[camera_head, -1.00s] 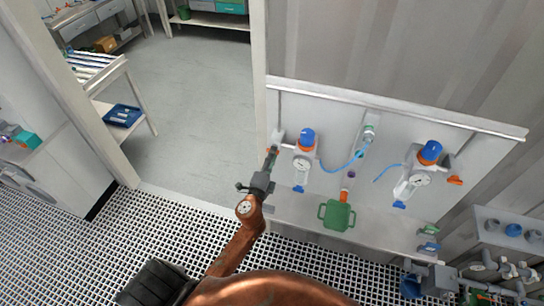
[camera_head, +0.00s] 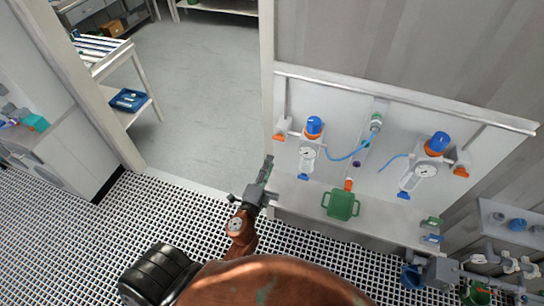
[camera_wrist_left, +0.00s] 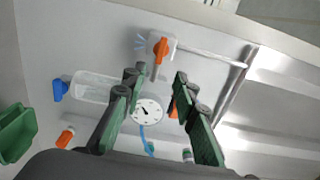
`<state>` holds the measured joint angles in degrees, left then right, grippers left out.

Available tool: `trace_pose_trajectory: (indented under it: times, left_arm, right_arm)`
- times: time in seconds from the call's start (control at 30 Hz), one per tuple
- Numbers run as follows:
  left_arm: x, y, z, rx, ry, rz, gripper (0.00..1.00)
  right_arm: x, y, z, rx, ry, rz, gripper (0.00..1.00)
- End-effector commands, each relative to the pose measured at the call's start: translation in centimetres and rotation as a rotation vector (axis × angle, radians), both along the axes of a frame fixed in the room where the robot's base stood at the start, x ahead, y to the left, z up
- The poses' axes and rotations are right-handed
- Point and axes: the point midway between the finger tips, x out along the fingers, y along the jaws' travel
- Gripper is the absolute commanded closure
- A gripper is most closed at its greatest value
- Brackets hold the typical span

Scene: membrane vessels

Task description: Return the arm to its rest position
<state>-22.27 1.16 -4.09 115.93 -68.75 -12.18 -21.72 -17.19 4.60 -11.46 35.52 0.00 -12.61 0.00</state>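My left arm, copper-brown (camera_head: 240,240), reaches up from the bottom of the head view. Its left gripper (camera_head: 266,166) is in front of the wall panel's left end, below and left of an orange-handled valve (camera_head: 280,135). In the left wrist view the two green-padded fingers (camera_wrist_left: 160,80) stand apart with nothing between them. Beyond them are the orange handle (camera_wrist_left: 161,48) and a round gauge (camera_wrist_left: 147,111), both clear of the fingers. My right gripper is in neither view.
Two blue-capped regulators (camera_head: 314,127) (camera_head: 437,143) hang on the panel. Pipework stands at the lower right. A doorway with open grey floor (camera_head: 195,110) lies to the left, past a door post.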

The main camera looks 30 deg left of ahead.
Motion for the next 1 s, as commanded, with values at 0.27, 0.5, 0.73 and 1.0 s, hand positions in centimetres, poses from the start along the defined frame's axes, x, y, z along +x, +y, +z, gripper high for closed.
trace_pose_trajectory:
  times: [0.27, 0.5, 0.73, 1.0]
  left_arm:
    - [-0.8, -0.2, 0.1, 0.001, -0.001, 0.000, 0.73]
    - [-0.8, -0.2, 0.1, 0.001, -0.001, -0.001, 0.73]
    - [-0.6, -0.2, -0.8, -0.012, 0.010, -0.003, 0.73]
    - [-0.3, -0.6, -15.1, -0.235, 0.183, -0.012, 0.73]
  right_arm:
    - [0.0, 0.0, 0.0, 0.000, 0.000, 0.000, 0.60]
    - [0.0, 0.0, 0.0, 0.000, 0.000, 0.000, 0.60]
    - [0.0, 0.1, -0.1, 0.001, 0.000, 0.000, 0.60]
    - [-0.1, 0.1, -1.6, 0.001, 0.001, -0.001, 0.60]
